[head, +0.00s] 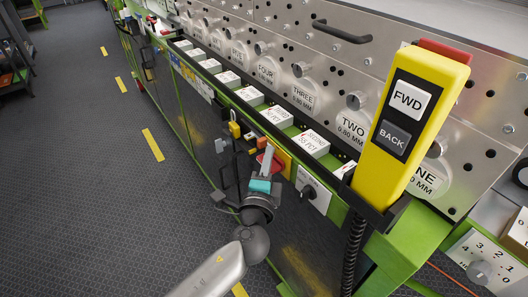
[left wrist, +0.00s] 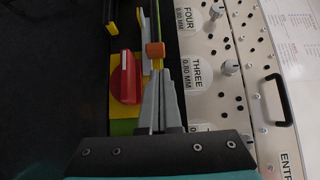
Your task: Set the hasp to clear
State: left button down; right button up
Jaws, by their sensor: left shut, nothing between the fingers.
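A red rotary handle (left wrist: 126,78) on a yellow plate shows in the left wrist view; the red handle is also partly seen in the head view (head: 277,163). Beside it is a narrow upright strip with an orange-brown block (left wrist: 155,50), which may be the hasp; I cannot tell for sure. My left gripper (head: 268,149) is at the machine's side in the head view. In the left wrist view its fingers (left wrist: 161,75) are together and empty, their tips just below the orange-brown block. I cannot tell whether they touch it. My right gripper is not in view.
A yellow pendant (head: 420,110) with FWD and BACK buttons stands at the right. A green-edged ledge with labelled cards (head: 312,143) and a metal panel with knobs (head: 300,90) run along the machine. The dark floor (head: 90,200) at the left is clear.

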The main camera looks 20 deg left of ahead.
pick_arm(q)
jog(key=shift+w+a, duration=0.5)
jog(key=shift+a, duration=0.2)
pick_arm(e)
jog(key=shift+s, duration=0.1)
pick_arm(q)
jog(key=shift+w+a, duration=0.25)
jog(key=shift+a, duration=0.05)
jog(key=shift+w+a, duration=0.8)
jog(key=shift+a, duration=0.25)
jog(key=shift+w+a, duration=0.2)
jog(key=shift+a, duration=0.05)
jog(key=shift+r, duration=0.1)
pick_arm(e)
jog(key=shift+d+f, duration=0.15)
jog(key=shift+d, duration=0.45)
